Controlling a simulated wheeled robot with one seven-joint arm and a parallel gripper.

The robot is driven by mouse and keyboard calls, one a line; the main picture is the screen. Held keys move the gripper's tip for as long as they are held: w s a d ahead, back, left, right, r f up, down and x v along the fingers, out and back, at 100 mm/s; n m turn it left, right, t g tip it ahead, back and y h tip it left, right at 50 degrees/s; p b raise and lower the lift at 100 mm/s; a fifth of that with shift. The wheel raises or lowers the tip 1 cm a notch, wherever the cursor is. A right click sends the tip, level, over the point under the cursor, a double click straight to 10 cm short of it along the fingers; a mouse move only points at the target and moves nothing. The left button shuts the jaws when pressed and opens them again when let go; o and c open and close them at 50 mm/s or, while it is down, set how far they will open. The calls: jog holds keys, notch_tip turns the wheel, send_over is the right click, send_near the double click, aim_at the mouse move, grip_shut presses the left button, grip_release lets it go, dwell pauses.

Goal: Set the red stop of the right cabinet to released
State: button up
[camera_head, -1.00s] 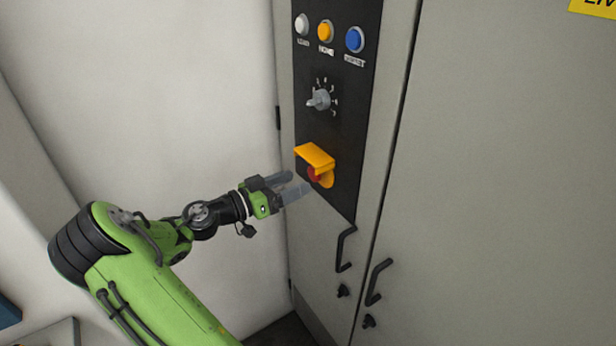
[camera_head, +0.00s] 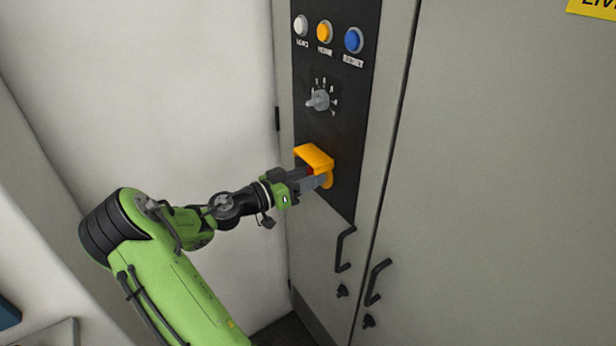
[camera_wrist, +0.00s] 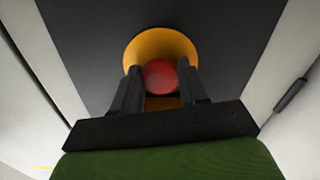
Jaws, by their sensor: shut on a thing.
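The red stop (camera_wrist: 160,76) is a round red knob in front of a yellow backing (camera_wrist: 160,43), seen in the wrist view between my two fingers. In the head view it is mostly hidden by my gripper (camera_head: 313,179) and the yellow hood (camera_head: 314,157) over it. My gripper (camera_wrist: 160,88) is shut on the red stop, one finger on each side of it. The stop sits low on the black panel (camera_head: 345,120) of the grey cabinet.
Above the stop are a grey rotary knob (camera_head: 318,100) and white (camera_head: 301,25), orange (camera_head: 324,31) and blue (camera_head: 353,40) buttons. Black door handles (camera_head: 345,250) stick out lower right. A pale wall (camera_head: 190,90) stands at the left, with free room before it.

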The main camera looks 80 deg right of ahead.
jog(key=shift+b+v, duration=0.7)
jog(key=shift+v, duration=0.2)
grip_shut()
jog(key=shift+w+a, duration=0.15)
jog(key=o, duration=1.3)
grip_release()
jog(key=shift+c, duration=0.2)
jog(key=v, duration=1.2)
jog(key=shift+w, duration=0.1)
